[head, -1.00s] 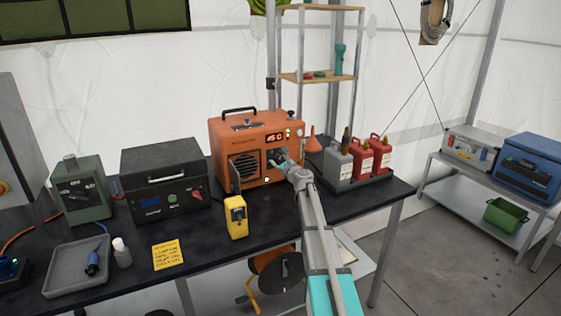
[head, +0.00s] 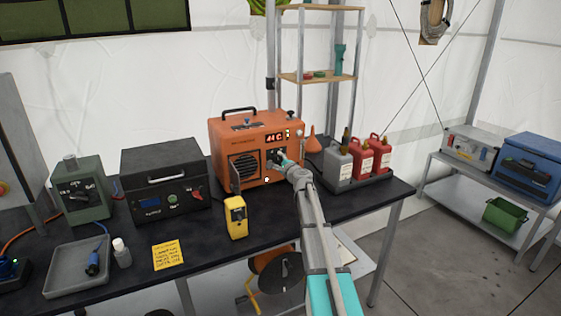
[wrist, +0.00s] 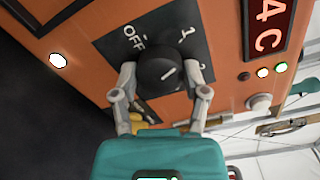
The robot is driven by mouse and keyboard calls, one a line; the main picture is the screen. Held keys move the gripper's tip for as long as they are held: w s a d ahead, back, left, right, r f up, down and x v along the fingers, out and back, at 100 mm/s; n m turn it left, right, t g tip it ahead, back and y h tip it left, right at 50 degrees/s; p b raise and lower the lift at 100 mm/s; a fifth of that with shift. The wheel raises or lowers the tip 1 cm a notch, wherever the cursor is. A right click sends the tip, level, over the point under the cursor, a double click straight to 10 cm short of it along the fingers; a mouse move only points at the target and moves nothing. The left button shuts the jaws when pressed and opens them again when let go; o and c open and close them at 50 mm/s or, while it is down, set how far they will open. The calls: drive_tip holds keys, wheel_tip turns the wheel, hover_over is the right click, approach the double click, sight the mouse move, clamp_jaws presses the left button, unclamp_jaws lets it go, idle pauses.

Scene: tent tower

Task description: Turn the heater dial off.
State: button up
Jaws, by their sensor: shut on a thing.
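The orange heater (head: 257,150) stands on the dark table in the head view, with its red display (head: 275,137) reading about 44 C. In the wrist view its round black dial (wrist: 162,68) sits on a dark plate marked OFF, 1 and what looks like a partly hidden 2. A short white line on the dial slants up to the right, away from OFF; its exact setting is unclear. My gripper (wrist: 163,85) is shut on the dial, one finger on each side. In the head view my gripper (head: 280,160) hides most of the dial.
A yellow device (head: 236,217) stands in front of the heater. Grey and red canisters (head: 338,166) sit in a tray to its right. A black box (head: 165,180) and a green box (head: 82,191) stand to the left. A yellow note (head: 167,254) lies near the front edge.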

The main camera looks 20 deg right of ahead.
drive_tip(key=n, duration=1.3)
drive_tip(key=shift+f+h, duration=0.1)
drive_tip(key=shift+h, duration=0.2)
idle(0.3)
drive_tip(key=o, duration=1.1)
drive_tip(key=shift+o, duration=0.2)
drive_tip(key=shift+s, duration=0.1)
drive_tip(key=s, duration=0.7)
drive_tip(key=shift+s, duration=0.15)
drive_tip(key=shift+s, duration=0.1)
